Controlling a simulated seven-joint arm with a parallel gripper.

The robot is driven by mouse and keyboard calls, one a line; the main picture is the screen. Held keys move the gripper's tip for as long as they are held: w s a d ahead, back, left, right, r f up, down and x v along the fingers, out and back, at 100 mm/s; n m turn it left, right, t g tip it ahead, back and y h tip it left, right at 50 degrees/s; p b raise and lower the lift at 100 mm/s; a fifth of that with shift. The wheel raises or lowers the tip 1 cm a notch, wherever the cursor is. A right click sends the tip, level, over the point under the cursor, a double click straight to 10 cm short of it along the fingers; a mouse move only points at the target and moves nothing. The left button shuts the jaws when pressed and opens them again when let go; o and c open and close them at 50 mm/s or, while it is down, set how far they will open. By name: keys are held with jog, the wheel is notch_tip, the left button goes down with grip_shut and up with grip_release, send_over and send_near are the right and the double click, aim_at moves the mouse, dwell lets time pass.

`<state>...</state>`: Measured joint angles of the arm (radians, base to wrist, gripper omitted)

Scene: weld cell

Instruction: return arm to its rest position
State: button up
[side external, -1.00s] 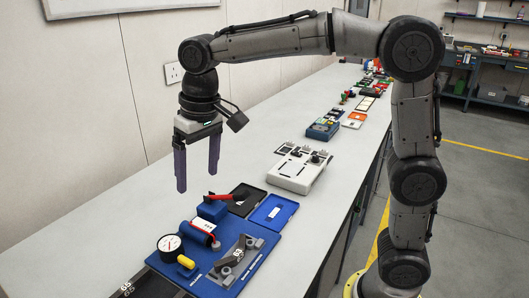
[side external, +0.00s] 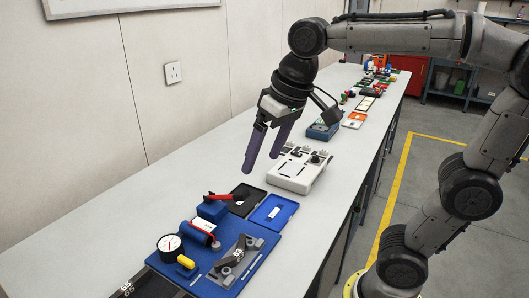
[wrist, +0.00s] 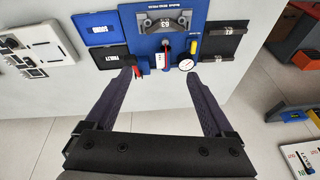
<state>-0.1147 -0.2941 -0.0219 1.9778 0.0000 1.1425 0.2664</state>
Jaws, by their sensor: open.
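My gripper (side external: 265,152) is open and empty, with two long purple fingers. In the side external view it hangs tilted above the bench, left of the white device and beyond the blue weld board (side external: 225,250). In the wrist view my gripper (wrist: 160,85) has its fingers spread wide, with nothing between them. The blue board also shows in the wrist view (wrist: 180,45), past the fingertips. It carries a round gauge (side external: 170,244), a grey clamp fixture (side external: 237,258) and a red-handled tool (side external: 222,196).
A white device (side external: 298,170) with knobs stands on the bench (side external: 100,225). A black tray (side external: 246,196) and a blue tray (side external: 274,212) lie by the board. Several coloured items line the far bench. The wall (side external: 80,110) runs along the left. The near left bench is clear.

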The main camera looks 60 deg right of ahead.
jog(key=s+d+f+n+t, duration=0.1)
jog(key=s+d+f, duration=0.2)
jog(key=s+f, duration=0.5)
jog(key=s, duration=0.3)
jog(key=shift+s+f+n+t, duration=0.2)
jog(key=shift+s+n+t, duration=0.05)
jog(key=shift+n+t, duration=0.15)
jog(key=shift+d, duration=0.1)
dwell(0.7)
dwell(0.6)
